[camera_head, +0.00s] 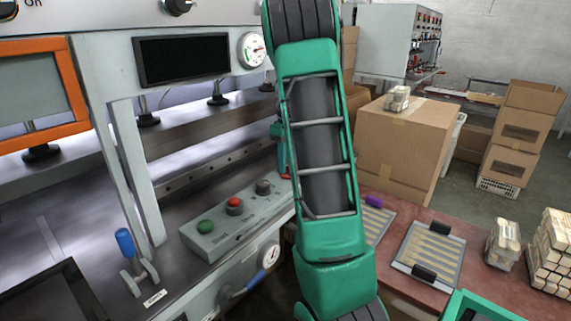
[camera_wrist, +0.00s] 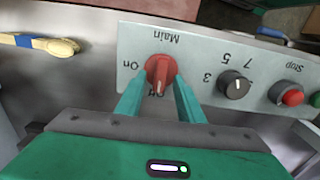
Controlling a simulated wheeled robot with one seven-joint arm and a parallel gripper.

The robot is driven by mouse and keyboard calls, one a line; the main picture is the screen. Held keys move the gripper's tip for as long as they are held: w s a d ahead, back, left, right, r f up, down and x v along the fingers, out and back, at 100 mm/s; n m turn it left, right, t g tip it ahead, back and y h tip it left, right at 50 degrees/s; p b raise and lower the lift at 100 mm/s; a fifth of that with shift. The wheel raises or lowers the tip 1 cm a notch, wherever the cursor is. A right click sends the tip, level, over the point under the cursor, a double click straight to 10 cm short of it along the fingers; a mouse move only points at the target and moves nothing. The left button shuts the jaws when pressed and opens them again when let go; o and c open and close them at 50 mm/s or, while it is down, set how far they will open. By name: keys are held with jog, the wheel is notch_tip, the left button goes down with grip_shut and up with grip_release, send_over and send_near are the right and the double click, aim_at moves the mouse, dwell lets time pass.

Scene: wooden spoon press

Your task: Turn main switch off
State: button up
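The red main switch (camera_wrist: 159,70) is a round knob with a raised bar, under the label "Main" on a grey control panel (camera_wrist: 215,62). The panel appears upside down in the wrist view. "On" is printed at the knob's left and "Off" just below it. The bar lies roughly up and down in the picture, in line with "Off". My gripper (camera_wrist: 160,84) has its teal fingers apart, one on each side of the knob's lower part. Contact with the knob is not clear. In the head view my arm hides most of this end of the panel (camera_head: 225,243).
A black dial (camera_wrist: 235,86) and a red stop button (camera_wrist: 292,96) sit right of the switch. A cardboard box (camera_head: 400,150) and a red table (camera_head: 385,285) stand right of my arm.

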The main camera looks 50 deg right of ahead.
notch_tip(320, 180, up, 11)
jog(key=shift+f, duration=0.2)
dwell(0.5)
dwell(0.5)
jog(key=s+a+f+m, duration=0.1)
jog(key=s+a+m, duration=0.3)
jog(key=s+a, duration=0.95)
jog(key=s+a+f+m, duration=0.1)
jog(key=s+a+f, duration=0.3)
jog(key=s, duration=0.3)
jog(key=s+a+f+m, duration=0.2)
jog(key=s+a+f, duration=0.2)
jog(key=s+a, duration=0.3)
jog(key=shift+s+m, duration=0.3)
jog(key=shift+s, duration=0.05)
